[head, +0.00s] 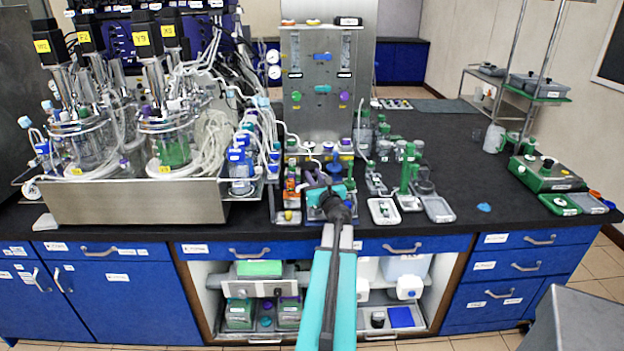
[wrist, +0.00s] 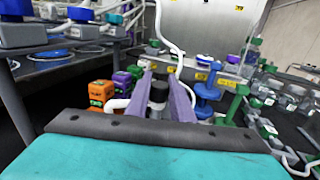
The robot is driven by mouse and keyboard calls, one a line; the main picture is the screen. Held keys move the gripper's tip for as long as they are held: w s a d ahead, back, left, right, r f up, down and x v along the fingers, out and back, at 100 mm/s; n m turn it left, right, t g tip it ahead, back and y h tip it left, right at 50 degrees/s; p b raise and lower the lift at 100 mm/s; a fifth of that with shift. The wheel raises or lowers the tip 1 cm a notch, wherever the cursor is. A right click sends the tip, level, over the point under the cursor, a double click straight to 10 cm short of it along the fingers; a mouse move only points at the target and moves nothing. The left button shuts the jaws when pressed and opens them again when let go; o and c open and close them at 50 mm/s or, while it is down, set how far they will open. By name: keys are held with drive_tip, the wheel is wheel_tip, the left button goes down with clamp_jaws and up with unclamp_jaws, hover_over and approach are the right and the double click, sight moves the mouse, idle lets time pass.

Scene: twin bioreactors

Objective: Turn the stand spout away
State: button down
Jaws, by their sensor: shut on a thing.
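My gripper (head: 326,192) reaches over the bench's front edge in the head view, with its fingertips hidden behind my teal wrist. In the wrist view my gripper's two purple fingers (wrist: 162,92) stand on either side of a dark-capped, grey upright piece. I take this piece to be the stand spout (wrist: 157,96); it is shut between the fingers. A short white tube (wrist: 118,104) sticks out to the left beside the left finger. Whether it joins the held piece cannot be told. The lower part of the stand is hidden by my gripper.
Orange and purple stacked blocks (wrist: 101,92) stand close left of the fingers, and blue spool-shaped parts (wrist: 207,92) close right. A steel panel (head: 322,95) rises behind. Glass reactors (head: 170,140) stand left; a green stand (head: 407,170) and trays stand right.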

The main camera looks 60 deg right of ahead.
drive_tip(key=c, duration=1.6)
unclamp_jaws()
drive_tip(key=shift+s, duration=0.15)
drive_tip(key=shift+c, duration=0.2)
drive_tip(key=shift+o, duration=0.5)
drive_tip(key=shift+d, duration=0.1)
drive_tip(key=shift+s, duration=0.2)
drive_tip(key=shift+v, duration=0.9)
drive_tip(key=p+v, duration=0.3)
drive_tip(key=v, duration=0.6)
drive_tip(key=a+p, duration=0.1)
drive_tip(key=p, duration=0.2)
drive_tip(key=shift+s+r+p, duration=0.1)
drive_tip(key=shift+s+p, duration=0.2)
drive_tip(key=shift+p, duration=0.05)
drive_tip(key=s+p, duration=0.1)
drive_tip(key=p, duration=0.3)
drive_tip(key=shift+a+p, duration=0.35)
drive_tip(key=shift+a, duration=0.05)
